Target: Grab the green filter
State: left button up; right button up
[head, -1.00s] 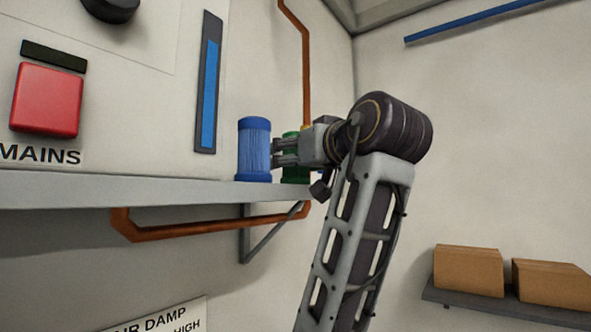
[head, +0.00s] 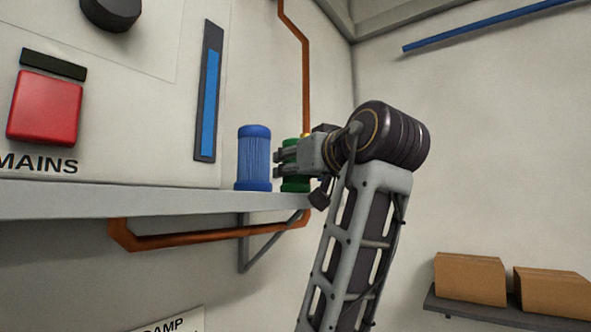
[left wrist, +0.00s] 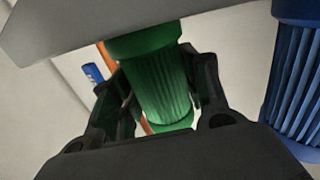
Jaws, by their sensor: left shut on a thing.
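The green filter (head: 294,184) stands on the grey shelf (head: 160,201), just right of the blue filter (head: 254,158). My left gripper (head: 287,163) reaches in from the right and hides much of the green filter in the head view. In the left wrist view the green filter (left wrist: 155,85) sits between the two fingers of my left gripper (left wrist: 160,95), which is shut on it. Its wide end is against or close to the shelf (left wrist: 70,25); I cannot tell whether they touch. The blue filter (left wrist: 295,70) is to the right there, apart from the fingers. My right gripper is not in view.
A copper pipe (head: 305,80) runs down the wall behind the filters and under the shelf. A panel with a red button (head: 45,107) and a blue gauge (head: 208,92) is at left. Cardboard boxes (head: 470,279) stand on a lower shelf at right.

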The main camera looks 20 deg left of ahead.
pick_arm(q)
notch_tip(320, 180, up, 18)
dwell(1.3)
jog(key=shift+f, duration=0.1)
dwell(0.7)
